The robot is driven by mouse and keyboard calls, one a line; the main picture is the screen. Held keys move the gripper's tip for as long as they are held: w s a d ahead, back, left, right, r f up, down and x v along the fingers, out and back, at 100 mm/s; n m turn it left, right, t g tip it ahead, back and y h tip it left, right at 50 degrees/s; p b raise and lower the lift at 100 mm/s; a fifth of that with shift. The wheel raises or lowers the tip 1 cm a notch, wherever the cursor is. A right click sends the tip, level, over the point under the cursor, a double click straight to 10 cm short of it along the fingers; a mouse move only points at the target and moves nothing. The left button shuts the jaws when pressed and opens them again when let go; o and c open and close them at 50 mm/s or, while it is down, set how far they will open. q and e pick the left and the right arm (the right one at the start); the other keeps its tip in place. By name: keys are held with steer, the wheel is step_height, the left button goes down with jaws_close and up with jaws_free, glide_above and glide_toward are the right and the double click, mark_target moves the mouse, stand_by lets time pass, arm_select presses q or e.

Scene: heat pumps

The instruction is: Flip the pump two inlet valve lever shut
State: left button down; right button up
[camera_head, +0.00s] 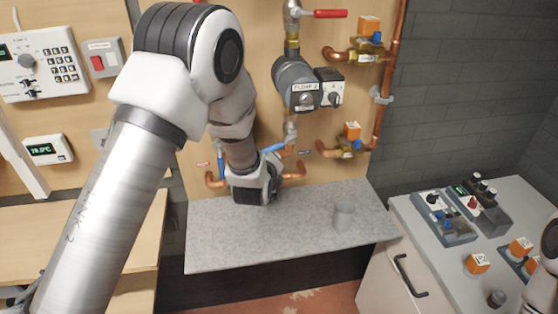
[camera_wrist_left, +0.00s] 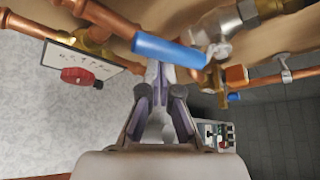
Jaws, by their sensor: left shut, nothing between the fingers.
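Pump two (camera_head: 297,84), a grey pump with a "PUMP 2" label, is mounted on the wooden wall panel. Below it a valve with a blue lever (camera_head: 272,148) sits by the copper pipes. Above it a valve carries a red lever (camera_head: 330,14) pointing right. I cannot tell by label which one is the inlet. My left arm crosses the head view, its wrist low in front of the pipes; its fingertips are hidden there. In the left wrist view my left gripper (camera_wrist_left: 161,78) is shut and empty, its tips close below the blue lever (camera_wrist_left: 168,51); contact is unclear.
Copper pipes (camera_head: 388,75) and valves with orange actuators (camera_head: 351,130) are right of the pump. A side bench (camera_head: 415,211) with control boxes stands at right. A red knob (camera_wrist_left: 77,76) shows in the wrist view.

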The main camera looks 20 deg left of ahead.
arm_select(q)
steer(key=shift+s+a+r+p, duration=0.1)
steer(key=shift+a+r+p, duration=0.15)
steer(key=shift+r, duration=0.4)
steer(key=shift+a+r+p, duration=0.15)
steer(key=shift+r+p, duration=0.15)
steer(key=shift+r, duration=0.75)
steer(key=p, duration=0.2)
glide_toward(272, 146)
steer(key=d+f, duration=0.3)
steer(key=d, duration=0.1)
steer(key=shift+s+a, duration=0.1)
steer(key=shift+s, duration=0.4)
